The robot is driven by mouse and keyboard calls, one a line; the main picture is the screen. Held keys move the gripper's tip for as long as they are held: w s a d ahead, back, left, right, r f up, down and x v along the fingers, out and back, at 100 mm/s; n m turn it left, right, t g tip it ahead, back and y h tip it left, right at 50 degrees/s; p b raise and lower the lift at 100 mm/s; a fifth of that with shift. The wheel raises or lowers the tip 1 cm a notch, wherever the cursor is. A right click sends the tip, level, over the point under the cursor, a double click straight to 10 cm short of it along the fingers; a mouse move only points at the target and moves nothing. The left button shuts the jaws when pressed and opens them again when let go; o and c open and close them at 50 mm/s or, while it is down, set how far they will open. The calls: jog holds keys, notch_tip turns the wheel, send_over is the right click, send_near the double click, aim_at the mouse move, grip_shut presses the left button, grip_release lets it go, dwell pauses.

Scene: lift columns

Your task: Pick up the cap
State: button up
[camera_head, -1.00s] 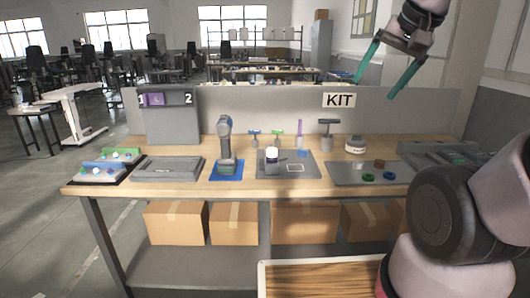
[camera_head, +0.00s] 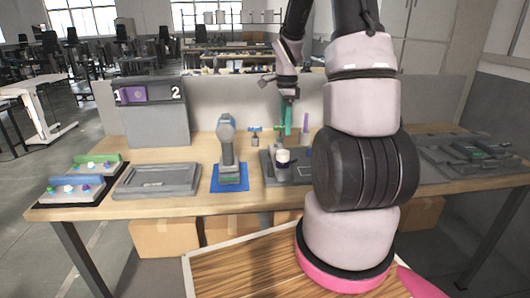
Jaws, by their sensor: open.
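A small cylinder with a white top and a dark band (camera_head: 283,158) stands on the grey tray (camera_head: 270,176) at mid-bench. Its white top may be the cap, but I cannot tell for sure. My gripper (camera_head: 288,120) points down with its green fingers seen nearly edge-on. It is open, with nothing visible in it, and appears above and behind the cylinder in the picture. My arm hides the right part of this tray and the bench area beyond it.
A power tool (camera_head: 228,150) stands upright on a blue mat (camera_head: 230,185) left of the tray. A grey lidded tray (camera_head: 158,180) and racks of coloured parts (camera_head: 78,188) lie further left. A dark grey fixture (camera_head: 465,155) is at right.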

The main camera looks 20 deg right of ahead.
send_over(283, 152)
jog(key=f, duration=0.5)
jog(key=shift+w+d, duration=0.1)
jog(key=shift+w, duration=0.15)
jog(key=shift+s+f, duration=0.2)
jog(key=shift+f, duration=2.7)
grip_shut()
notch_tip(283, 152, up, 10)
jog(key=shift+r, duration=0.25)
